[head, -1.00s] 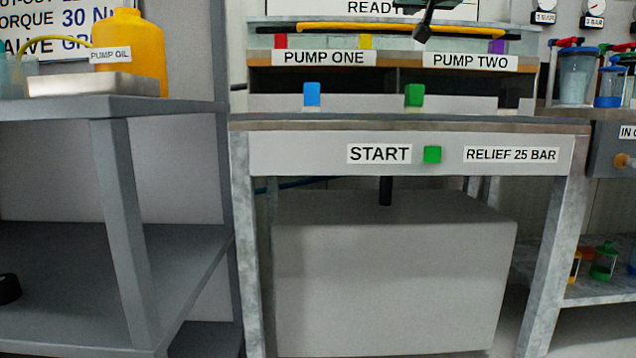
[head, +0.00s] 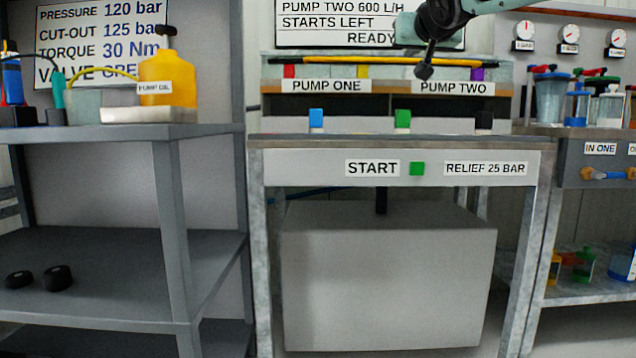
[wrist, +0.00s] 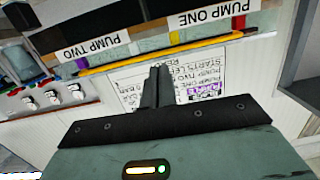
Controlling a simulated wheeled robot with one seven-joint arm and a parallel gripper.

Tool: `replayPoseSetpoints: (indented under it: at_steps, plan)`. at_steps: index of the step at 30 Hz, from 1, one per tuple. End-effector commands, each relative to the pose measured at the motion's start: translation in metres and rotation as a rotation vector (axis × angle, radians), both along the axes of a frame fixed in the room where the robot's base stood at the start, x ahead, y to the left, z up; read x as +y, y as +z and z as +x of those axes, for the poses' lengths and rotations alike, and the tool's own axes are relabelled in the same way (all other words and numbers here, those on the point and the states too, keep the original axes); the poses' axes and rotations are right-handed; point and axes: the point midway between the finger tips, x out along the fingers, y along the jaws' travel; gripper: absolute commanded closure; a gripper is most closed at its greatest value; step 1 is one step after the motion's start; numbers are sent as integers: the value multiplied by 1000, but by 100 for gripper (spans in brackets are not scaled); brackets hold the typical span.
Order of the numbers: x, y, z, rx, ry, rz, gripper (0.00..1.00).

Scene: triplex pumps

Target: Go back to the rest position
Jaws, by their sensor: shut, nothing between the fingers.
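My gripper (head: 424,72) is at the top of the head view, in front of the wall sign and above the PUMP TWO label (head: 452,87). It points down, is shut and holds nothing. In the wrist view the closed fingers of my gripper (wrist: 155,82) stand together in front of the upside-down sign (wrist: 195,80). The pump bench (head: 300,145) stands in the middle, with the PUMP ONE label (head: 327,86) and a green START block (head: 417,168) on its front. My gripper appears apart from the bench and its parts.
A right bench (head: 575,150) carries several jars below gauges (head: 569,31). A yellow bar (head: 400,60) runs along the pump bench top.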

Motion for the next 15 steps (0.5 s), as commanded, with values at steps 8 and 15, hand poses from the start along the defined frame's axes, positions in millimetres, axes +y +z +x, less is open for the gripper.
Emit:
replayPoseSetpoints:
  at_steps: [8, 15]
  plan:
    - [16, -55, -12, 196, 54, 11, 100]
    - [50, -131, -62, 473, 160, -9, 100]
